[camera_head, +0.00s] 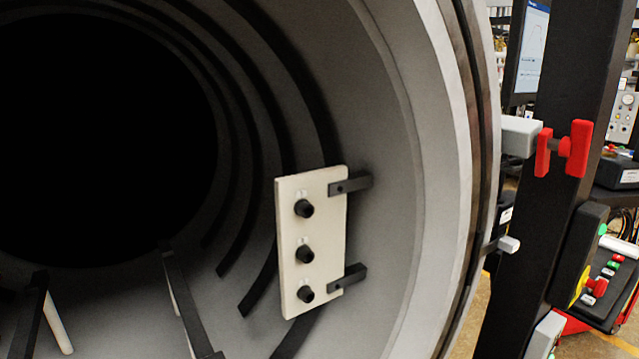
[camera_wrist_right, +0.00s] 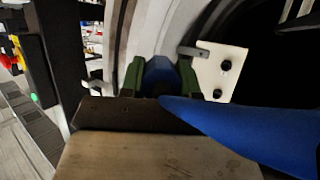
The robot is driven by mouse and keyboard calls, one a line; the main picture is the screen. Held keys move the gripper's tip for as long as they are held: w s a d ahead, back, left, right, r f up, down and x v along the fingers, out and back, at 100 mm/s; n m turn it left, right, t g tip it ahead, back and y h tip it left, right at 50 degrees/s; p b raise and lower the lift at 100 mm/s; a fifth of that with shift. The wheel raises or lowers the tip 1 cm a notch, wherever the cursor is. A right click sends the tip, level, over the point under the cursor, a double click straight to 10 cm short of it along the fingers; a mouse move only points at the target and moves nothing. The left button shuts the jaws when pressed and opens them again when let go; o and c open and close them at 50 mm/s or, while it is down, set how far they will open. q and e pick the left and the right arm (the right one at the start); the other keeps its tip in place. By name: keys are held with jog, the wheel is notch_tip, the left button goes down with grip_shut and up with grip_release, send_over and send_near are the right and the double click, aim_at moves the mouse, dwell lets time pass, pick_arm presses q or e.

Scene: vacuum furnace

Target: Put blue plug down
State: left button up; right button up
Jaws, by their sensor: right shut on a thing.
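The blue plug (camera_wrist_right: 160,75) is between the two green fingers of my right gripper (camera_wrist_right: 161,66) in the right wrist view. The gripper is shut on it. A large blue piece (camera_wrist_right: 255,128) stretches from near the gripper to the lower right of that view; I cannot tell whether it joins the plug. My left gripper is not in view. The head view shows neither the plug nor a gripper.
Black rails (camera_head: 185,300) lie low inside. A dark post (camera_head: 560,150) with red clamps stands right.

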jog(key=shift+s+f, duration=0.25)
jog(key=shift+s, duration=0.6)
jog(key=shift+s+f, duration=0.2)
jog(key=shift+s, duration=0.65)
jog(key=shift+a, duration=0.1)
